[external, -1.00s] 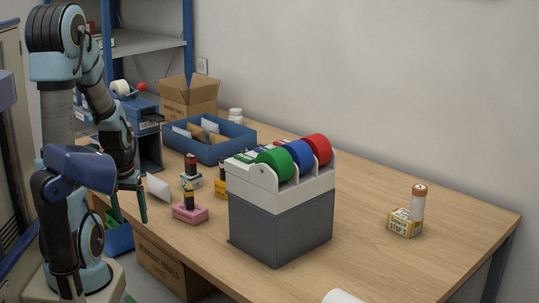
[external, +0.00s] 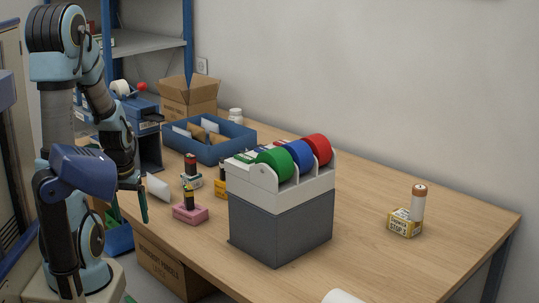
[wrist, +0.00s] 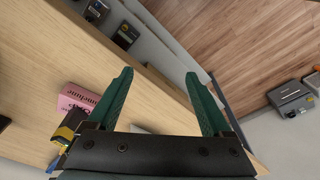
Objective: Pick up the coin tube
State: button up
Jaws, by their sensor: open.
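In the external view one green finger (external: 143,204) hangs at the table's left edge, far from the white cylinder.
A grey and white dispenser with green, blue and red rolls (external: 281,215) stands mid-table. A blue tray (external: 208,152) is behind. The table's right side is mostly clear.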

notch_tip(320, 180, up, 19)
jog(key=w+d+r+m+p, duration=0.1)
jog(key=w+d+r+m, duration=0.1)
jog(key=w+d, duration=0.45)
jog(key=w+d+r+m+t, duration=0.1)
jog(key=w+d+r, duration=0.15)
jog(key=d, duration=0.75)
jog(key=w+d+r+m+p, duration=0.1)
jog(key=w+d+r+m, duration=0.1)
jog(key=w+d, duration=0.5)
jog(key=m+h+p, duration=0.3)
jog(key=m+h, duration=0.1)
jog(key=m, duration=0.2)
send_over(415, 198)
jog(key=a, duration=0.4)
notch_tip(415, 198, down, 6)
jog(key=shift+s+a+f+p+x, duration=0.2)
jog(key=shift+p+x, duration=0.5)
jog(key=shift+x, duration=1.9)
jog(key=shift+s+a+f+p+x, duration=0.2)
jog(key=shift+p+x, duration=0.5)
jog(key=shift+x, duration=1.95)
jog(key=shift+s+a+p+x, duration=0.3)
jog(key=shift+p+x, duration=0.4)
jog(key=shift+x, duration=1.9)
